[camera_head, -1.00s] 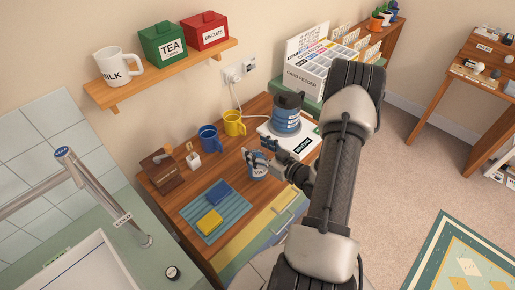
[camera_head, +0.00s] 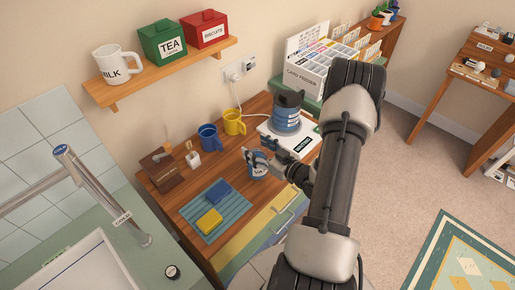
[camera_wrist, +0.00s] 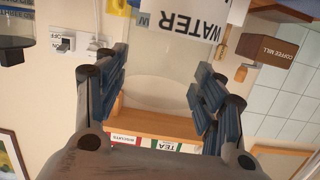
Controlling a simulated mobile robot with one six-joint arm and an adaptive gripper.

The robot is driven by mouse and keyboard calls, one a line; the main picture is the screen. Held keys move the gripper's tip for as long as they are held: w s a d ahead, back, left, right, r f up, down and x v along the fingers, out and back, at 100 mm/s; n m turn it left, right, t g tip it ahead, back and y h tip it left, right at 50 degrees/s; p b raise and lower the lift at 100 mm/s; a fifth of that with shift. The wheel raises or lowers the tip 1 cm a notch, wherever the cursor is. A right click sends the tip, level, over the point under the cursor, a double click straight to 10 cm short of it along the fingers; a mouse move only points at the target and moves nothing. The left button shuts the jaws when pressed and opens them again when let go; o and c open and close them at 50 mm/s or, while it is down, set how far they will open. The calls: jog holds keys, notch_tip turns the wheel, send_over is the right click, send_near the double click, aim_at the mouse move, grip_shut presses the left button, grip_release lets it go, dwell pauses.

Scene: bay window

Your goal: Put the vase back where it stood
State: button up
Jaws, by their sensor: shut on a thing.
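The vase appears to be the clear, glass-like vessel (camera_wrist: 165,90) between my fingers in the wrist view, where a white label by it reads "WATER" upside down. I cannot tell if the vase's base touches the desk.
A shelf (camera_head: 165,75) hangs above.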

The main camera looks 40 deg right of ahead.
jog(key=shift+f, duration=0.15)
dwell(0.5)
jog(key=o, duration=0.8)
jog(key=shift+o, duration=0.2)
jog(key=shift+f, duration=0.1)
jog(key=s+r, duration=0.2)
jog(key=s, duration=1)
jog(key=shift+d, duration=0.3)
jog(key=shift+w+r, duration=0.1)
